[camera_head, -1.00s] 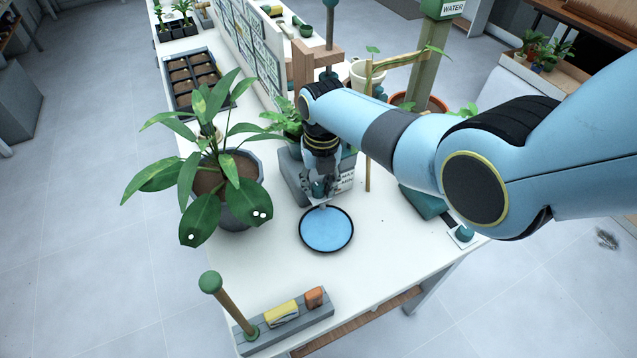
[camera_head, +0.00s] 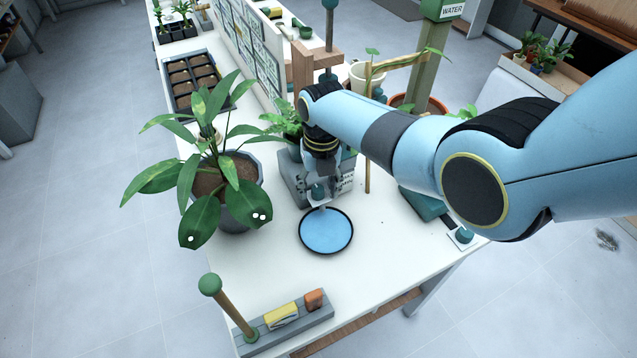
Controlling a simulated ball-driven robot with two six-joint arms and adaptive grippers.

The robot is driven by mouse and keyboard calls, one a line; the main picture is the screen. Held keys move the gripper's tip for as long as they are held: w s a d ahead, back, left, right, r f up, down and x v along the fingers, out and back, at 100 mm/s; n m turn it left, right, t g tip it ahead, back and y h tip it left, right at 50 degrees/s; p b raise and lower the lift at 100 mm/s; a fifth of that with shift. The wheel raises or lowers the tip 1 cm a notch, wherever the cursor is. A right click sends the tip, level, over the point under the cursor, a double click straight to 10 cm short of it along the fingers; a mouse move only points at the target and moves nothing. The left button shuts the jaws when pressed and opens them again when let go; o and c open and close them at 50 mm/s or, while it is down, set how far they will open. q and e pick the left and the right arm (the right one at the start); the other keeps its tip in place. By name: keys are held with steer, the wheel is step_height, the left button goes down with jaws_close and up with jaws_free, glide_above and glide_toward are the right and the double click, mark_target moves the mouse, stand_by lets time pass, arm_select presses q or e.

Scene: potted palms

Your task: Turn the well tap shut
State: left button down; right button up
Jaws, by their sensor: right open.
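The well tap's teal knob (camera_head: 318,191) sits at the front of a grey block (camera_head: 292,178) with partly hidden lettering. Below it, a thin pale streak, which looks like water, reaches a round dish (camera_head: 326,231) with a dark rim and blue surface. My right gripper (camera_head: 322,172) is open, pointing down just above and behind the knob. It seems apart from the knob, but the exact gap is hard to judge. My arm hides part of the block. My left gripper is not in view.
A large potted plant (camera_head: 240,205) stands close on the left, its leaves near the block. A wooden stake (camera_head: 368,175) rises at the right. A grey holder (camera_head: 299,325) with a green-knobbed stick and sponges lies at the front. The white table (camera_head: 385,245) is clear right of the dish.

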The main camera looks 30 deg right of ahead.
mark_target(321, 189)
step_height(321, 189, up, 12)
steer(key=shift+d, duration=0.2)
steer(key=shift+s+f, duration=0.1)
steer(key=shift+s, duration=0.1)
stand_by(0.6)
